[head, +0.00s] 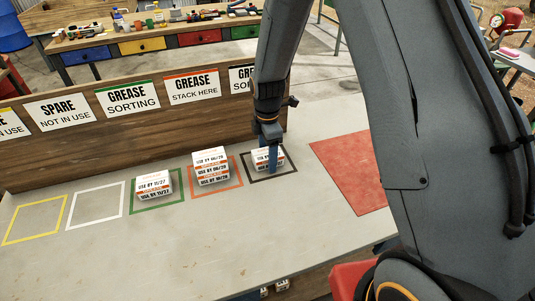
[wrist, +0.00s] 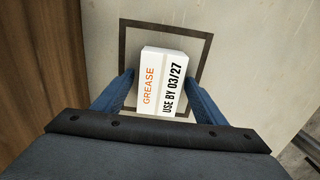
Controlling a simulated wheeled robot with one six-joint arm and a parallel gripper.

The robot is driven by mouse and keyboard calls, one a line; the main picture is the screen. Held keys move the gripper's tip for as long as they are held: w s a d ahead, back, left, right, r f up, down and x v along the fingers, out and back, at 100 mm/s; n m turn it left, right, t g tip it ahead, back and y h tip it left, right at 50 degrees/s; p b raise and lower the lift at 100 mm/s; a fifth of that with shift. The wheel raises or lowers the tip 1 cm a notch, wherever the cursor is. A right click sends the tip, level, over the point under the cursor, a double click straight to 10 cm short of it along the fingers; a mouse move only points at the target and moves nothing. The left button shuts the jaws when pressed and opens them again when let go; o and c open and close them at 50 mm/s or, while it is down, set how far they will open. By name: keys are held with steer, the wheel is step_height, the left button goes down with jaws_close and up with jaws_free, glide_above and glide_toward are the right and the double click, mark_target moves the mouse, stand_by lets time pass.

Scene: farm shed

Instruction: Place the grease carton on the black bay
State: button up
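A white grease carton (head: 268,161) with an orange band sits inside the black-outlined bay (head: 275,178) in the head view. In the wrist view the carton (wrist: 162,82) reads "USE BY 03/27". It lies within the black outline (wrist: 208,60), towards its near side, where it covers part of the line. My gripper (head: 268,142) is directly above the carton, pointing down. In the wrist view my gripper's blue fingers (wrist: 161,76) stand on either side of the carton, with narrow gaps showing. The gripper looks open around it. The carton's underside is hidden.
A stack of cartons (head: 211,167) stands in the orange bay and a shorter stack (head: 154,187) in the green bay. The white bay (head: 97,205) and yellow bay (head: 35,220) are empty. A red mat (head: 355,170) lies to the right. A wooden board (head: 100,145) with signs stands behind.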

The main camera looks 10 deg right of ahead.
steer(key=shift+r, duration=0.1)
step_height(320, 180, up, 11)
steer(key=b, duration=0.4)
steer(key=s+d+m, duration=0.5)
steer(key=s+m, duration=0.4)
steer(key=m, duration=0.1)
steer(key=s+d+m+t, duration=0.1)
steer(key=s+d+m, duration=0.5)
steer(key=s+m, duration=0.3)
steer(key=shift+r+m, duration=0.35)
steer(key=shift+m, duration=0.25)
steer(key=shift+f, duration=0.15)
